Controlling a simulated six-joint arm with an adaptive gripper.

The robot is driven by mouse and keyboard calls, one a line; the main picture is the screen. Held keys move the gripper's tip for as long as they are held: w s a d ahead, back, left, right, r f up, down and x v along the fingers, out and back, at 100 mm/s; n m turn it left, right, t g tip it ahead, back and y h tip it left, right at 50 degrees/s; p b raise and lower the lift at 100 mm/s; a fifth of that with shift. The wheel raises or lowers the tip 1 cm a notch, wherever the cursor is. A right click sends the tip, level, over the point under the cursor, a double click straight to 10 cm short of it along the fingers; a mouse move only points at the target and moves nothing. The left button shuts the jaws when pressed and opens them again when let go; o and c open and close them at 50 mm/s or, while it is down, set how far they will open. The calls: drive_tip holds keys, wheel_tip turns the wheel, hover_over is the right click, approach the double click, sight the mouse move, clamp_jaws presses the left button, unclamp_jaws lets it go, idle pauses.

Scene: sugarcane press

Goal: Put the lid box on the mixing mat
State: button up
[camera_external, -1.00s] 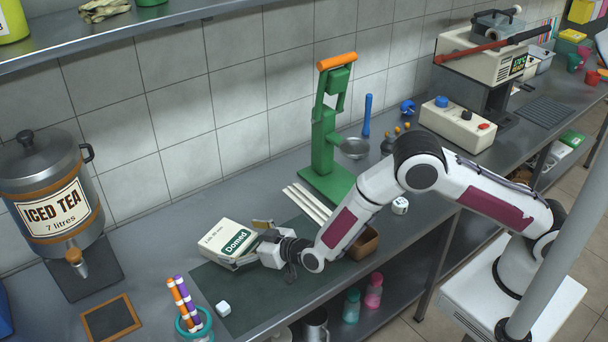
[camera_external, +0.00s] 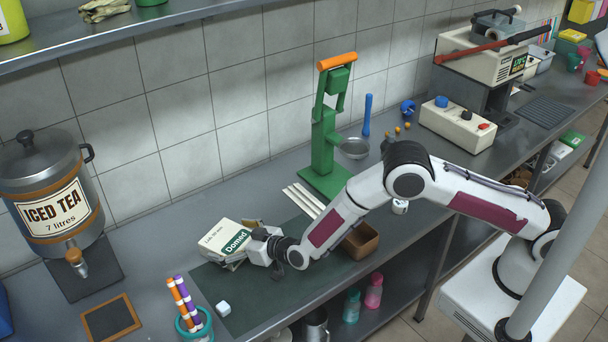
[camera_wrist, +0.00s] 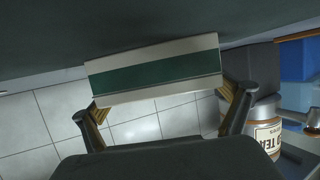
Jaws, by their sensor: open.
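The lid box (camera_external: 219,239) is white with a green "Domed" label. In the external view it is at the back left edge of the dark green mixing mat (camera_external: 260,297); I cannot tell how much of its base is over the mat. My gripper (camera_external: 252,237) is at the box's right side, low over the mat. In the wrist view the box (camera_wrist: 152,72) shows its green-banded face between the two open fingers of my gripper (camera_wrist: 165,112), one at each end. Contact between fingers and box cannot be told.
White sticks (camera_external: 304,201), a green press (camera_external: 325,150) and a brown box (camera_external: 361,241) are to the right. The iced tea dispenser (camera_external: 52,195) and a cup of striped sticks (camera_external: 192,322) are to the left.

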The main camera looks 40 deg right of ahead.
sight(227, 237)
drive_tip(key=shift+w+a+f, duration=0.15)
drive_tip(key=shift+w, duration=0.15)
idle(0.4)
drive_tip(key=c, duration=1.2)
drive_tip(key=shift+r, duration=0.2)
drive_tip(key=shift+r, duration=4.9)
